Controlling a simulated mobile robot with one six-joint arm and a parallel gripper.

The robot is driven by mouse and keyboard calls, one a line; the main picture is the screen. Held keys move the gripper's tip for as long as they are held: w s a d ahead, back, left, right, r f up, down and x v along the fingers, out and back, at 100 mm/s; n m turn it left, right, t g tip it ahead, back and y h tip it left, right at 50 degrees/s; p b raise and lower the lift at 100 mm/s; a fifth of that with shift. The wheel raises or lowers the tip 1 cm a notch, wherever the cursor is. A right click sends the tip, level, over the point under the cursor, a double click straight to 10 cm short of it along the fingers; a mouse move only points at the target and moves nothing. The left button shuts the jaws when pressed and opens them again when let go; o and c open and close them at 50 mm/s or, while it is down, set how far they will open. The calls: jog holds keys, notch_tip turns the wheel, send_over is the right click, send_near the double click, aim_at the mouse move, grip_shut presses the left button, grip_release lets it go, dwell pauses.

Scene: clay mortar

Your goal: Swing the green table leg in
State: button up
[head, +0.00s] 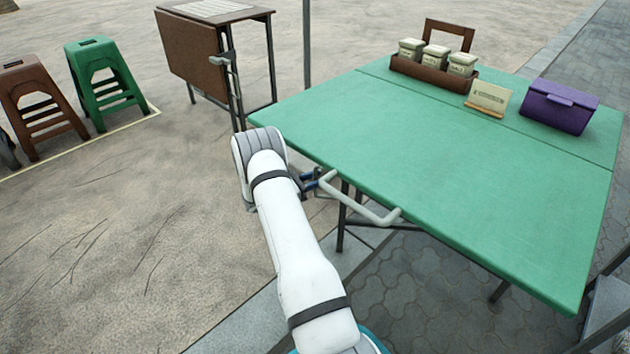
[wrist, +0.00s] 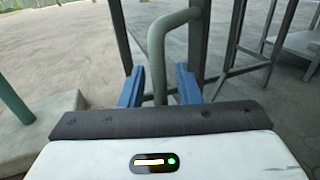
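The green table (head: 430,160) stands at right in the head view. A dark metal leg (head: 341,225) shows under its near left edge, and a pale grey-green bent handle bar (head: 360,207) sticks out there. The handle also shows in the wrist view (wrist: 157,50), with dark leg bars (wrist: 122,35) behind it. My gripper (head: 314,182) is at the handle's left end, partly hidden by my arm. In the wrist view my gripper (wrist: 158,80) has its blue fingers apart on both sides of the handle, with a gap at each side. Where the handle joins the leg is unclear.
On the table stand a brown rack of jars (head: 433,72), a small card (head: 488,98) and a purple box (head: 558,106). A brown folding table (head: 195,55) stands behind my arm. Green (head: 103,80) and brown stools (head: 35,105) are at left. Sandy ground at lower left is clear.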

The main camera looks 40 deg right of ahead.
grip_shut()
dwell(0.5)
